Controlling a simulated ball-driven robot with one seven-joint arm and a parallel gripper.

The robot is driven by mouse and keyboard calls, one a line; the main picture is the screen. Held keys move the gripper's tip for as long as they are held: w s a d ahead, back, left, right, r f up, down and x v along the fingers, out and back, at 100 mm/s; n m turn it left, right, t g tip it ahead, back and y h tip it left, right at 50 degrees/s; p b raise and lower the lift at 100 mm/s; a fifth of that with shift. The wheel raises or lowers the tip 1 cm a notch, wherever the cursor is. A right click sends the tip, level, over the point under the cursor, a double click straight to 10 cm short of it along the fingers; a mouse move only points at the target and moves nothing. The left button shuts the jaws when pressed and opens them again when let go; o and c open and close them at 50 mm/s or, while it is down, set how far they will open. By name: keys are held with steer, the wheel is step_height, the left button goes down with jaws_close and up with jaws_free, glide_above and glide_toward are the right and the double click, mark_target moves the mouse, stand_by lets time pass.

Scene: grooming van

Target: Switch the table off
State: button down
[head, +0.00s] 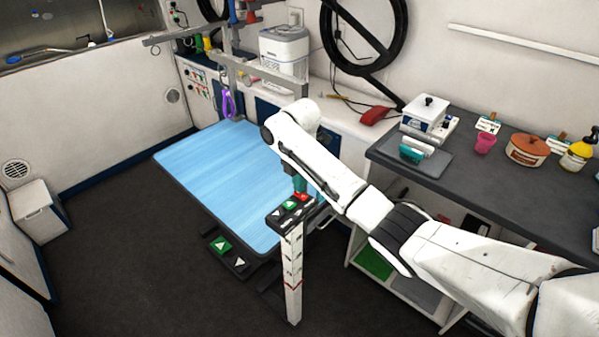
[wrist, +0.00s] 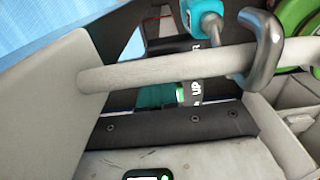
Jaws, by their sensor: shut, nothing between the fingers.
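The grooming table (head: 215,165) has a light blue top and stands in the middle of the head view. A black control box (head: 278,217) sits on a white post at the table's near right corner. My gripper (head: 301,188) points down just above the red button, partly hidden behind my arm. It looks shut and empty; I cannot tell whether it touches the button.
A dark counter (head: 470,185) with a pink cup (head: 485,143), a brown pot (head: 527,150) and a pump bottle (head: 577,154) stands at the right.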

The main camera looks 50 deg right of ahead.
steer(key=shift+f, duration=0.25)
steer(key=shift+f, duration=0.2)
steer(key=shift+s+r, duration=0.1)
stand_by(0.4)
steer(key=shift+s+r+p, duration=0.15)
steer(key=shift+s+p, duration=0.5)
steer(key=shift+p, duration=0.45)
